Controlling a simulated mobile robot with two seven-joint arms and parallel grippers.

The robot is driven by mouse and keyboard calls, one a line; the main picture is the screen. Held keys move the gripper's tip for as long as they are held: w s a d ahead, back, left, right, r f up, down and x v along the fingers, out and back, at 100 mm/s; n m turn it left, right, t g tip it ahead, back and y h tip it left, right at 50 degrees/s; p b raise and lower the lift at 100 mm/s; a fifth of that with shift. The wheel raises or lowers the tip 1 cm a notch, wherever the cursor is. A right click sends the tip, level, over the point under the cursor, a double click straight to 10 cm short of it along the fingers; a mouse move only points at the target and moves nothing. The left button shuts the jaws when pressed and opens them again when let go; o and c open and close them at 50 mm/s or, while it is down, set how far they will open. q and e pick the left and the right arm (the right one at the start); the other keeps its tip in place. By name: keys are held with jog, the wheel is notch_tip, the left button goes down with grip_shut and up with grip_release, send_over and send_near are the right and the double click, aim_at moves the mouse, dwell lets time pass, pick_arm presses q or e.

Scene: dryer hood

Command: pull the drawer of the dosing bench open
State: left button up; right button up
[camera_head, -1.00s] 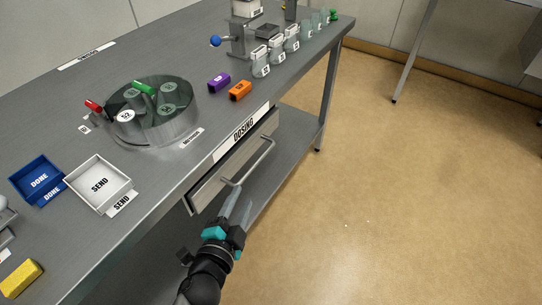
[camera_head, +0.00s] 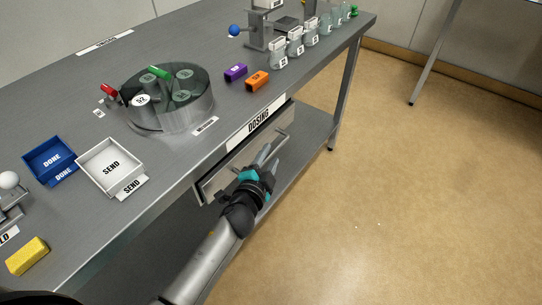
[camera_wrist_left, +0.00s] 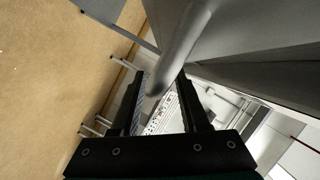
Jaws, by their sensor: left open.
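The drawer (camera_head: 222,177) is under the front edge of the dosing bench (camera_head: 150,215), below the DOSING label (camera_head: 258,121). Its front looks shut or nearly so. Its grey bar handle (camera_head: 282,139) is partly hidden behind my left gripper (camera_head: 265,156), which is at the drawer front with fingers apart. In the left wrist view the handle (camera_wrist_left: 183,42) reaches down between the two open fingers (camera_wrist_left: 163,98). I cannot tell whether a finger touches it. My right gripper is not in view.
On the bench top stand a round glass-covered carousel (camera_head: 170,110), a white SEND tray (camera_head: 92,172), a blue DONE tray (camera_head: 36,155), purple (camera_head: 235,72) and orange (camera_head: 257,81) blocks and several labelled jars. A lower shelf (camera_head: 310,128) runs under the bench. The floor (camera_head: 400,210) in front is clear.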

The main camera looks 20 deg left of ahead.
pick_arm(q)
jog(key=shift+x, duration=0.9)
jog(key=shift+c, duration=0.4)
grip_shut()
dwell(0.5)
